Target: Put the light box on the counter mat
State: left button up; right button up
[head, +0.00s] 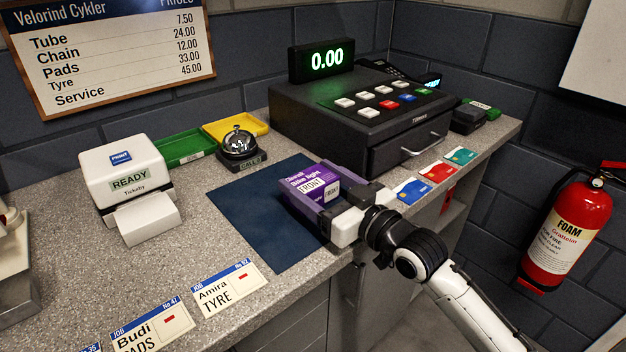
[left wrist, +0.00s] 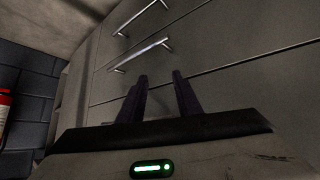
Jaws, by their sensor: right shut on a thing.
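The light box (head: 310,190) is a purple carton with white lettering and a "FRONT" label. In the head view it is over the right part of the dark blue counter mat (head: 250,215). I cannot tell whether it rests on the mat or hangs just above it. My right gripper (head: 335,212) is shut on the box from its near right side and hides that end of it. My left gripper (left wrist: 160,98) shows in the left wrist view, its two fingers apart with nothing between them, facing grey drawer fronts.
A cash register (head: 350,120) stands behind the mat, and a bell (head: 240,148) at its back edge. A ticket printer (head: 125,175) is on the left. Job cards (head: 226,288) lie in front, coloured cards (head: 438,169) to the right. Drawer handles (left wrist: 140,55) are near my left gripper.

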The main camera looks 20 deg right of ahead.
jog(key=shift+f, duration=0.15)
jog(key=o, duration=1.1)
jog(key=shift+s, duration=0.15)
jog(key=v, duration=1.1)
jog(key=shift+s+d+r, duration=0.15)
jog(key=shift+s+r, duration=0.1)
jog(key=shift+s, duration=0.1)
